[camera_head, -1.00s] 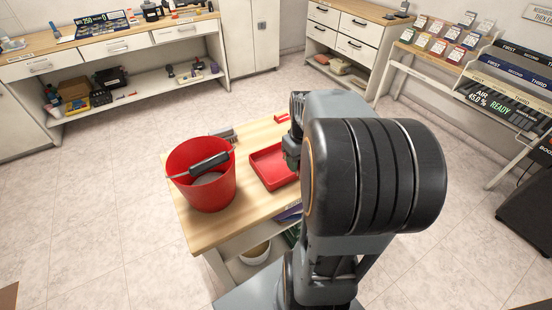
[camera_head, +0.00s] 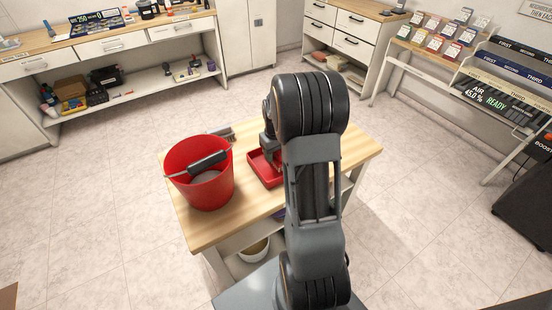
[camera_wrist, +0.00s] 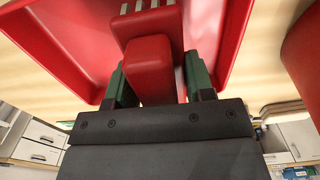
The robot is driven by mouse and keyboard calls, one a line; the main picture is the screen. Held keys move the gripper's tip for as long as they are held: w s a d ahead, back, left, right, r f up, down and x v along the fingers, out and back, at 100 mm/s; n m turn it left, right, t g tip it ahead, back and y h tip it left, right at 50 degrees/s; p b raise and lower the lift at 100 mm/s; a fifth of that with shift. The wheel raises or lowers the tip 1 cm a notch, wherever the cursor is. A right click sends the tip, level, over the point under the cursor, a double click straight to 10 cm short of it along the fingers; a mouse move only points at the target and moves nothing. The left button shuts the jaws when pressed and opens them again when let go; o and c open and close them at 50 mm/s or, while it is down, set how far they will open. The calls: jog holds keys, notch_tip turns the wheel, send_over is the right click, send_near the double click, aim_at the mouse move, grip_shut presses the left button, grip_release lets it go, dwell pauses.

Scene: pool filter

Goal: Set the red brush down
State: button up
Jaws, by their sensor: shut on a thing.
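The red brush (camera_wrist: 150,72) is between the dark green fingers of my gripper (camera_wrist: 158,82) in the wrist view. Its head shows pale bristle tufts at the top of that view. The red tray (camera_wrist: 235,30) spreads around the brush there, with its walls on both sides. In the head view my gripper (camera_head: 268,142) is low at the red tray (camera_head: 257,168) on the wooden table. The brush is mostly hidden there by my arm. I cannot tell whether it touches the tray floor.
A red bucket (camera_head: 208,190) with a dark-gripped handle stands on the wooden table (camera_head: 210,232), left of the tray. A grey brush (camera_head: 222,134) lies behind the bucket. The table's right part (camera_head: 350,155) is clear. A white-sided workbench (camera_head: 120,62) stands at the back left.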

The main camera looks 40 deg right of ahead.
aim_at(276, 159)
jog(key=shift+f, duration=1.4)
jog(key=shift+f, duration=0.2)
jog(key=o, duration=0.9)
notch_tip(276, 159, up, 12)
jog(key=shift+r, duration=0.2)
